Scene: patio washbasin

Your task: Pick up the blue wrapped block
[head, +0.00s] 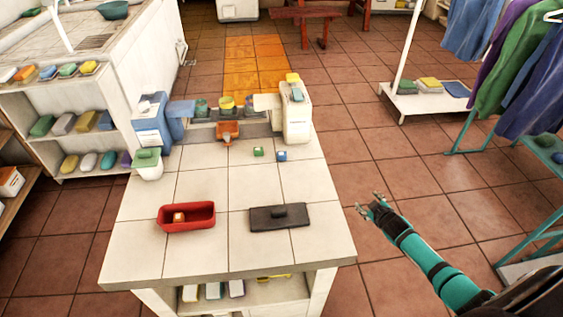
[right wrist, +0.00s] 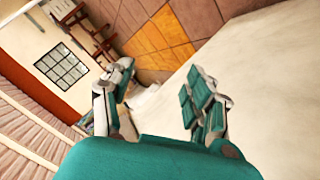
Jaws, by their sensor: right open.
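A small blue wrapped block (head: 281,156) sits on the white tiled table (head: 195,185), near its right side. A small green block (head: 258,152) sits just left of it. My right gripper (head: 369,206) is open and empty, off the table's right edge, below and to the right of the blue block in the head view. In the right wrist view its two fingers (right wrist: 160,92) are spread apart, and the blue block cannot be made out. My left gripper is not in view.
A red tray (head: 205,222) holding a small orange block and a dark slab with a knob (head: 262,221) stand at the table's front. White and blue dispensers (head: 297,115) stand at the back. A clothes rack (head: 484,100) is at the right. Tiled floor lies beside the table.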

